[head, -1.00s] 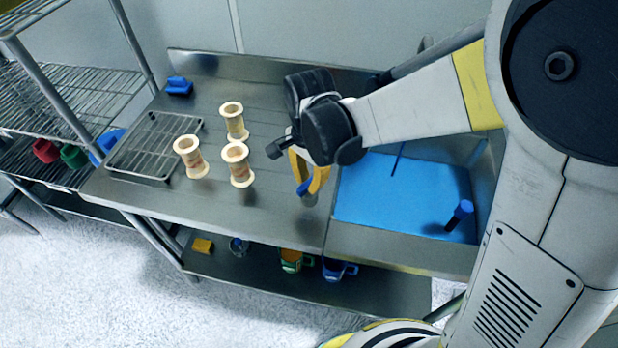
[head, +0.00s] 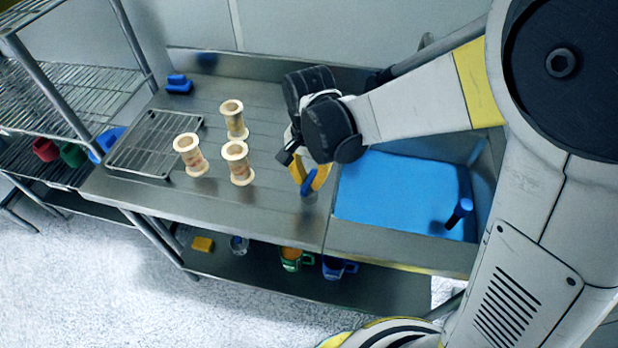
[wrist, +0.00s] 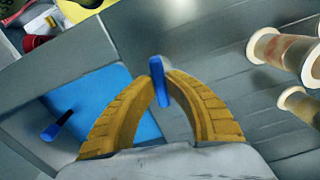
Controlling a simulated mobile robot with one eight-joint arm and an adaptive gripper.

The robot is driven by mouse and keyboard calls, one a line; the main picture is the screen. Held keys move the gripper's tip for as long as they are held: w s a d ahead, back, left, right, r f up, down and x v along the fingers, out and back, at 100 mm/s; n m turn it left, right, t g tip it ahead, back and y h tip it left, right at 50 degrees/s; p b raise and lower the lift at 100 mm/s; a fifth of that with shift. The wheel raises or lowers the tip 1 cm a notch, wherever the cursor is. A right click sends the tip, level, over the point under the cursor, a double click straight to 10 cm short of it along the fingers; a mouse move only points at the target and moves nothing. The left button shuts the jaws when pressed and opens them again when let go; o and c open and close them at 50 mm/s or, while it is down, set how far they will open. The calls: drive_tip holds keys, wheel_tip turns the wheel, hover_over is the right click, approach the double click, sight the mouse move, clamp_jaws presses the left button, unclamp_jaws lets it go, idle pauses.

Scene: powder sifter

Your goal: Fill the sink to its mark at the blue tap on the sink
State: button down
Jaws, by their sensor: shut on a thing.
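My gripper (head: 310,183) has yellow fingers closed on a slim blue handle (wrist: 158,82) at the left side of the sink. I take this to be the blue tap's handle; in the head view the fingers partly cover it. The sink (head: 385,236) has a bright blue area (head: 400,195) inside it, seen also in the wrist view (wrist: 95,100). I cannot tell whether this is water or lining. I cannot make out a fill mark.
Three cream spools (head: 236,163) stand left of my gripper on the steel counter (head: 270,215). A wire rack (head: 155,143) and a blue block (head: 178,84) lie further left. A wire shelf (head: 70,95) stands at far left. Mugs (head: 292,262) sit on the shelf below.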

drive_tip(key=shift+n, duration=1)
drive_tip(key=c, duration=1.4)
unclamp_jaws()
wheel_tip(320, 180, up, 12)
